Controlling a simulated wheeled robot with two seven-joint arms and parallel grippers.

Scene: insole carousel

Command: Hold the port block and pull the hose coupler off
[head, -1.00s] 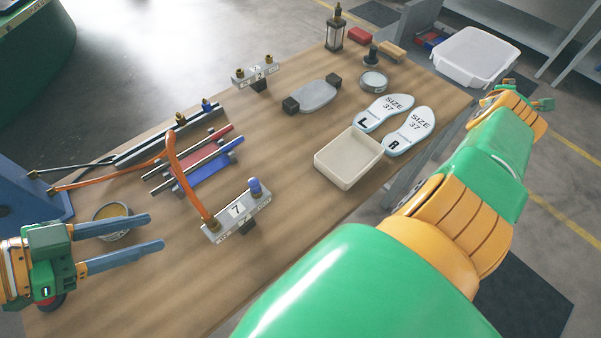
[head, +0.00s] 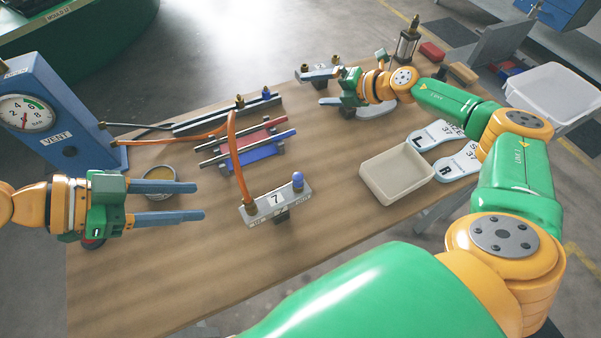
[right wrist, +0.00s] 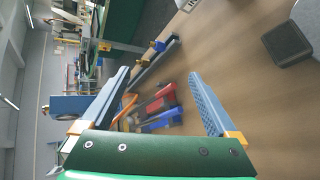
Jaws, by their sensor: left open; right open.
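The near port block (head: 274,202) is a grey bar marked 7 on the wooden table, on a small dark foot. An orange hose (head: 234,150) arches up from the brass hose coupler (head: 250,207) at its left end. A blue cap (head: 298,180) is at its right end. My left gripper (head: 199,201) is open and empty, left of the coupler and apart from it. My right gripper (head: 326,88) is open by the second, similar port block (head: 315,74) at the back. In the right wrist view nothing shows between its fingers (right wrist: 160,74).
Red (head: 248,140) and blue bars lie mid-table, with a dark rail (head: 225,115) behind. A round tin (head: 160,172) sits by my left fingers. A blue gauge box (head: 52,125) stands left, a cream tray (head: 397,174) right. The front table is clear.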

